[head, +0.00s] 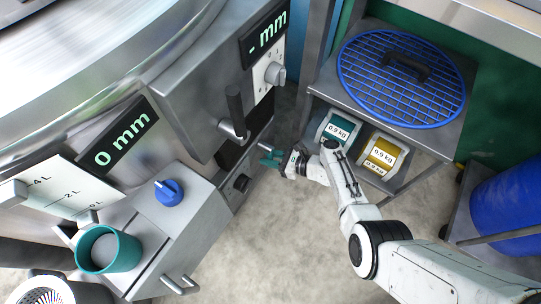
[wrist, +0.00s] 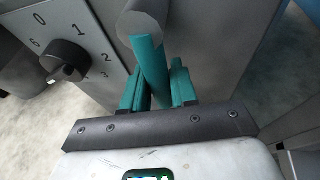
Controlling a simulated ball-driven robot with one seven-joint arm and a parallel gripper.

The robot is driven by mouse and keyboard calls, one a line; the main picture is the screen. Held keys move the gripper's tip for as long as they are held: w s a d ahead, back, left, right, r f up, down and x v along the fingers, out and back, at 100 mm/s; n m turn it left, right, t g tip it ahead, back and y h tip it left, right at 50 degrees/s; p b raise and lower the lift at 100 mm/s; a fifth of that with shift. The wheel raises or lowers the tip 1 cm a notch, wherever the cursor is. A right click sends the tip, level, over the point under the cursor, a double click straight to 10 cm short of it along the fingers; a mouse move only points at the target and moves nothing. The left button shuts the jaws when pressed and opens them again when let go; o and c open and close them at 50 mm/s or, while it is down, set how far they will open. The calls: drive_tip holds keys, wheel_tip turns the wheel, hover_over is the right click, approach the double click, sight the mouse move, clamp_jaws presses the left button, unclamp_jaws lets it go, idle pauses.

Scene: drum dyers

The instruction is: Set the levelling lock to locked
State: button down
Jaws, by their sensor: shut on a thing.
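My gripper (head: 270,157) has teal fingers and is beside the lower front of the steel machine.
A black dial (wrist: 67,58) with numbers is close left of my fingers. A blue knob (head: 169,192) and teal cup (head: 107,250) are at lower left. A steel shelf with a blue grille (head: 365,95) stands right of the machine. Floor between is clear.

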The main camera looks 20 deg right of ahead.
idle(0.3)
drive_tip(key=c, duration=1)
unclamp_jaws()
drive_tip(key=shift+o, duration=0.2)
drive_tip(key=p+v, duration=0.4)
drive_tip(key=v, duration=0.6)
drive_tip(key=shift+s+d, duration=0.25)
drive_tip(key=shift+d, duration=0.05)
